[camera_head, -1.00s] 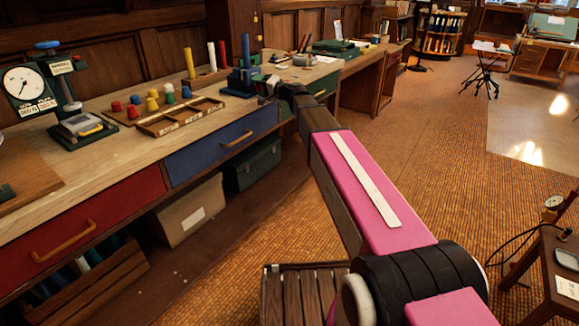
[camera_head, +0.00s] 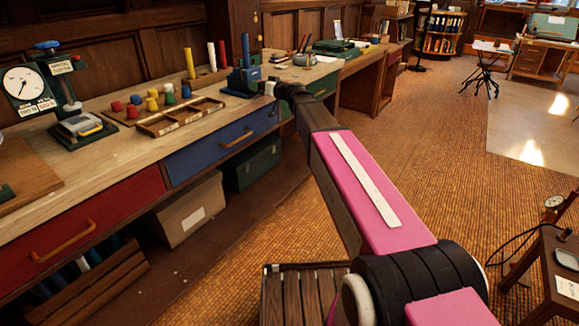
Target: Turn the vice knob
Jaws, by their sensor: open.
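The vice (camera_head: 242,80) is a small blue device on the wooden workbench, near the back right of its top. Its knob cannot be made out at this size. My gripper (camera_head: 268,88) is at the far end of my pink and black arm, just right of the vice and close to it. The gripper is open, but its fingers are small and partly hidden by the wrist. Whether it touches the vice cannot be told.
Left of the vice are a wooden tray (camera_head: 180,117), coloured pegs (camera_head: 152,103) and tall coloured rods (camera_head: 212,62). A dial gauge stand (camera_head: 25,85) stands further left. The blue drawer (camera_head: 222,140) is shut below. Open floor (camera_head: 430,150) lies to the right.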

